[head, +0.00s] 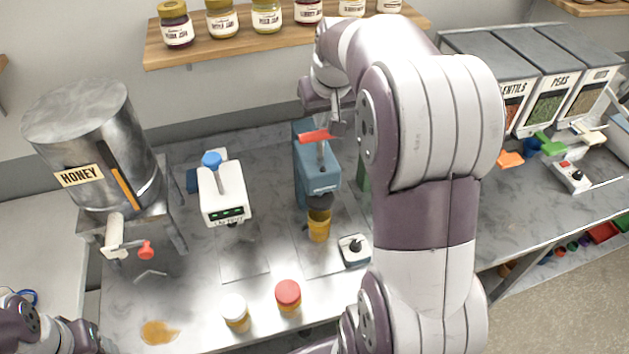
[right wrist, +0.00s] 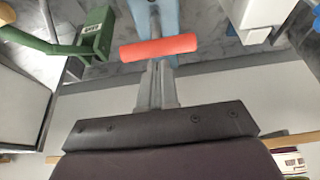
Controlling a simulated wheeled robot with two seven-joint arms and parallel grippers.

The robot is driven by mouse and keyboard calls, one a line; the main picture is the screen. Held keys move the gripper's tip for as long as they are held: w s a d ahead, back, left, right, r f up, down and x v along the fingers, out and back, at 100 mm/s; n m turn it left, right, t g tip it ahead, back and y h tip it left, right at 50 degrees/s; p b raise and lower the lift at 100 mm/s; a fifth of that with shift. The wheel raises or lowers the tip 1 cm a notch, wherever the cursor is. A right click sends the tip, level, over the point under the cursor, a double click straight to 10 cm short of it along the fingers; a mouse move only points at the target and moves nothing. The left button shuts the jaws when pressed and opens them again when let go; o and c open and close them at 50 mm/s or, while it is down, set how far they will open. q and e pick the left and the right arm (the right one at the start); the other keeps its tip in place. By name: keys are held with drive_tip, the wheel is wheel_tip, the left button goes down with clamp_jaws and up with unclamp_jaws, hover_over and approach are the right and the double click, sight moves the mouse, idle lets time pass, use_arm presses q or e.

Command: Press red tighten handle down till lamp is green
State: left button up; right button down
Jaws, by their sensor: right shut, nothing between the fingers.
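The red tighten handle (head: 318,136) is a short bar on a grey lever at the top of the blue capping machine (head: 318,178). A jar with amber contents (head: 319,226) stands under its dark head. My right gripper (head: 337,122) is shut and empty, right beside the red handle. In the right wrist view, the red handle (right wrist: 160,47) lies across just beyond the closed fingertips (right wrist: 156,72); I cannot tell whether they touch. I cannot make out a lit lamp on the machine. My left arm shows at the bottom left, its fingers unclear.
A white machine (head: 222,192) with a green display stands left of the blue one. A honey tank (head: 92,140) is at the left. A white-lidded jar (head: 235,312), a red-lidded jar (head: 288,295) and a small switch box (head: 354,250) are in front. A jar shelf (head: 240,42) hangs behind.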

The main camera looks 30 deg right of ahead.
sight(322, 134)
drive_tip(key=shift+f+b, duration=1.75)
drive_tip(key=shift+f, duration=0.7)
drive_tip(key=shift+f+b, duration=0.75)
drive_tip(key=shift+f, duration=0.1)
drive_tip(key=shift+s, duration=0.1)
drive_tip(key=shift+r, duration=0.1)
wheel_tip(322, 134, up, 12)
drive_tip(key=p, duration=1)
